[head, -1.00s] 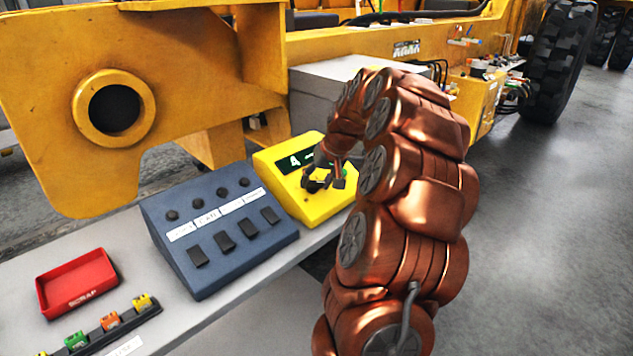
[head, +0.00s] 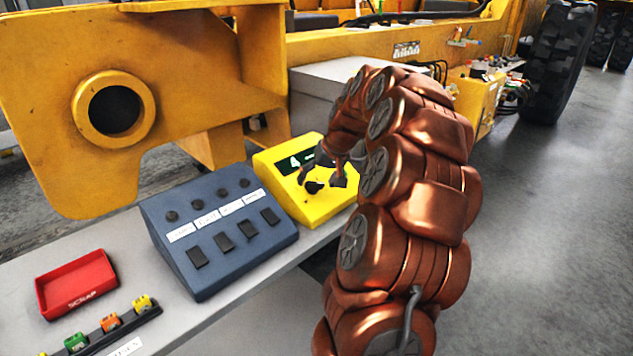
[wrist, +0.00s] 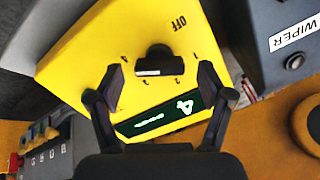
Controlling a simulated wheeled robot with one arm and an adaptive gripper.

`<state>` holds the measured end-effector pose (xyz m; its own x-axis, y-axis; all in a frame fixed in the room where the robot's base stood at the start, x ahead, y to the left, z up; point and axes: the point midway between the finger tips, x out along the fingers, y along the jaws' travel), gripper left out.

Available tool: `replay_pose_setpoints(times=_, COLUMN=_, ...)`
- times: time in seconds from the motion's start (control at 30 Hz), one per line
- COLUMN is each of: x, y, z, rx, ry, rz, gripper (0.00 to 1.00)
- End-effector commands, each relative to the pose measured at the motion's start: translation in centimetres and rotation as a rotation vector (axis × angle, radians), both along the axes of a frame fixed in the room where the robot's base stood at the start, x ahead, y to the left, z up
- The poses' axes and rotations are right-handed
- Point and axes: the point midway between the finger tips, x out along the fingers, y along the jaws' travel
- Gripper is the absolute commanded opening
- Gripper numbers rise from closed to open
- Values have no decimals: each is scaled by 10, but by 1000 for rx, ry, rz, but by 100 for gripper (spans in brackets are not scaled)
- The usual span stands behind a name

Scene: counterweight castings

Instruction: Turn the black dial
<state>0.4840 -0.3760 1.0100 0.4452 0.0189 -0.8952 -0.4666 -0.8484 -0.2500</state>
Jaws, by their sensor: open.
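The black dial (wrist: 156,62) sits on the sloped face of a yellow box (wrist: 85,60), which also shows in the head view (head: 281,178). In the wrist view the dial has a white bar on its near side, with OFF and small marks printed around it. In the head view my gripper (head: 322,182) is just above the dial (head: 314,187).
A blue-grey switch panel (head: 215,225) stands left of the yellow box on the grey bench (head: 130,235). A red scrap tray (head: 77,284) and a rack of small coloured blocks (head: 110,330) lie further left. Yellow machinery (head: 190,60) rises behind.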

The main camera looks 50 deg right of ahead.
Motion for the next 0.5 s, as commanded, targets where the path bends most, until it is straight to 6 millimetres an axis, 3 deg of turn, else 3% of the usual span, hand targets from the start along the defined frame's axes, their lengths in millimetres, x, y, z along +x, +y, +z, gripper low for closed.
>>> replay_pose_setpoints(times=0.5, x=-40, y=-2, z=82, rx=-2, ry=-2, rz=-1, gripper=79)
